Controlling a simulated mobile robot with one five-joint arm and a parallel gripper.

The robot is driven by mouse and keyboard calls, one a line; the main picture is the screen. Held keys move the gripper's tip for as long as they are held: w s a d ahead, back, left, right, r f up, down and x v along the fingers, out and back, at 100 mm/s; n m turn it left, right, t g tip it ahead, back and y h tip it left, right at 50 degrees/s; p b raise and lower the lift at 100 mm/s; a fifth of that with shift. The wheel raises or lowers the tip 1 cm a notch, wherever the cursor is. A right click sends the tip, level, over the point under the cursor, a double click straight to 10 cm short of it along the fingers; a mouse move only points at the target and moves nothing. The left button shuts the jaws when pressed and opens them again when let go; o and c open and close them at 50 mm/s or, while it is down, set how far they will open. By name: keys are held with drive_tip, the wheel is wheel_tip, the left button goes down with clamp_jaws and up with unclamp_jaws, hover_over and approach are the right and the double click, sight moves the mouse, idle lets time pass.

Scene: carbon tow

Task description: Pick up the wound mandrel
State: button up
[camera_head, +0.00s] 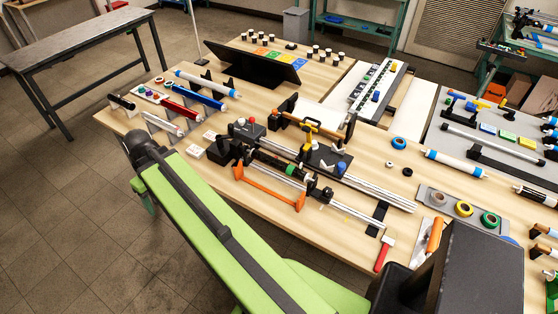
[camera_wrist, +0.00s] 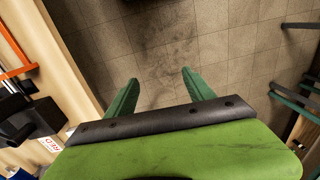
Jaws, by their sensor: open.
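A dark rod-like piece (camera_head: 280,165) with a green band lies in the winding rig in the middle of the wooden bench, in the head view. It looks like the wound mandrel, though I cannot be sure at this size. An orange handle-like frame (camera_head: 272,192) stands in front of it. My gripper is open and empty in the wrist view (camera_wrist: 158,92), its two green fingers apart over bare floor tiles. My green arm crosses the lower part of the head view, its end off the bench's near left edge. The mandrel is not recognisable in the wrist view.
Two metal rails (camera_head: 375,190) run right from the rig. A red-handled brush (camera_head: 385,250) lies near the front edge. A rack with red and blue tubes (camera_head: 190,97) is at the left. A black panel (camera_head: 255,67) stands behind. Tiled floor (camera_head: 70,210) is clear at the left.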

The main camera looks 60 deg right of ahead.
drive_tip(key=s+d+r+y+p, duration=0.1)
drive_tip(key=s+d+r, duration=0.1)
drive_tip(key=d, duration=0.6)
drive_tip(key=s+d+r+p, duration=0.2)
drive_tip(key=d, duration=0.5)
drive_tip(key=s+d+r+t+p, duration=0.2)
drive_tip(key=s+d+r, duration=0.1)
drive_tip(key=s+d, duration=0.95)
drive_tip(key=s+d+r+t+p, duration=0.2)
drive_tip(key=s+d+r+p, duration=0.15)
drive_tip(key=s+d, duration=0.9)
drive_tip(key=b, duration=1.2)
approach(280, 161)
drive_tip(key=x, duration=0.4)
drive_tip(key=shift+a+f, duration=0.35)
drive_tip(key=shift+f, duration=0.05)
drive_tip(key=shift+w+f, duration=0.15)
drive_tip(key=shift+f, duration=0.05)
drive_tip(key=shift+a, duration=0.1)
drive_tip(key=b+x, duration=0.5)
drive_tip(key=shift+d+f, duration=0.1)
drive_tip(key=shift+d, duration=0.3)
drive_tip(key=shift+a+f, duration=0.1)
clamp_jaws()
